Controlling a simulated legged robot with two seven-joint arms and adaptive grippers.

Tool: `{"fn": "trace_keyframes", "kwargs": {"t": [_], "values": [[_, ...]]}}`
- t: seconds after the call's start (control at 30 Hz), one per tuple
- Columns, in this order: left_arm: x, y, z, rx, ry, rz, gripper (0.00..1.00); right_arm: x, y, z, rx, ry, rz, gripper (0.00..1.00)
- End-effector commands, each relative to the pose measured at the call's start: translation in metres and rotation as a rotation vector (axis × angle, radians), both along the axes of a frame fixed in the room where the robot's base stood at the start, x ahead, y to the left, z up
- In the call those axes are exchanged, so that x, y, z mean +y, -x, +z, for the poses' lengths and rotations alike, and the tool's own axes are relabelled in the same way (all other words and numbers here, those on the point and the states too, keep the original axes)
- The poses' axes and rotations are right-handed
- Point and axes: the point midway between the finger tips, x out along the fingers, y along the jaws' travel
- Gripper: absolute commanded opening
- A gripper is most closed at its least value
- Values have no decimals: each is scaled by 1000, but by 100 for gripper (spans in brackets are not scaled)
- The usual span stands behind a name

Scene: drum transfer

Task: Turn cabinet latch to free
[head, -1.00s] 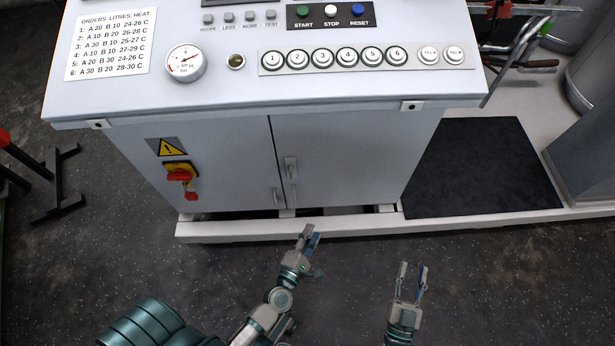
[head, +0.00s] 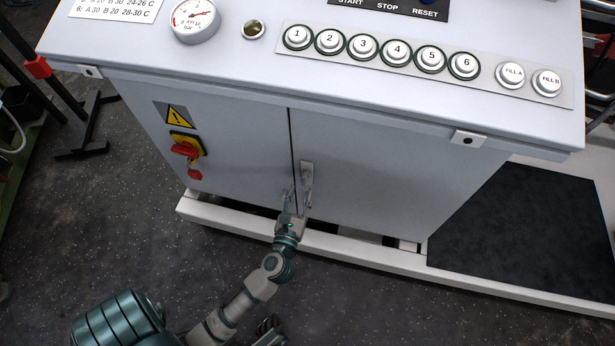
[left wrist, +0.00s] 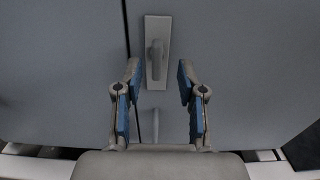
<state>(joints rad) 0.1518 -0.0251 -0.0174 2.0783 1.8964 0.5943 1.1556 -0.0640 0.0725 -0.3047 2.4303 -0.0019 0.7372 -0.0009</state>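The cabinet latch (head: 306,184) is a light metal handle on a plate beside the seam between the two grey doors. In the left wrist view the latch handle (left wrist: 156,60) hangs vertically on its plate, ahead of the fingertips. My left gripper (head: 294,198) is in front of the doors at the latch's lower left and partly hides it. In the left wrist view my left gripper (left wrist: 157,72) is open, with its blue-padded fingers either side of the latch's line. No contact shows. My right gripper is not clearly in view.
A red and yellow rotary switch (head: 186,149) sits on the left door below a warning sign (head: 177,116). The control panel (head: 390,100) overhangs the doors. A white base rail (head: 380,256) runs along the cabinet's foot. A dark mat (head: 530,235) lies at right.

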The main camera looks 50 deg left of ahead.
Motion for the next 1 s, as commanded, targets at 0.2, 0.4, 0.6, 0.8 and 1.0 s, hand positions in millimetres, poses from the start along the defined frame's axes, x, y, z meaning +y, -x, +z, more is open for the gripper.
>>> {"fn": "trace_keyframes", "kwargs": {"t": [0.2, 0.4, 0.6, 0.8, 1.0], "values": [[20, -35, -1, 2, -6, 0, 40, 0, -7, -9, 9, 3, -2, 40], [26, -49, 1, 2, -8, 0, 40, 1, -9, -5, -5, 4, 0, 40], [30, -51, 1, 1, -5, 0, 40, 0, -7, 0, -22, 3, -2, 40], [31, -51, 0, 1, -4, 0, 15, 0, -7, 0, -22, 3, -2, 40], [31, -51, 0, 2, -6, 3, 0, 0, -8, -2, -17, 3, -2, 40]]}}
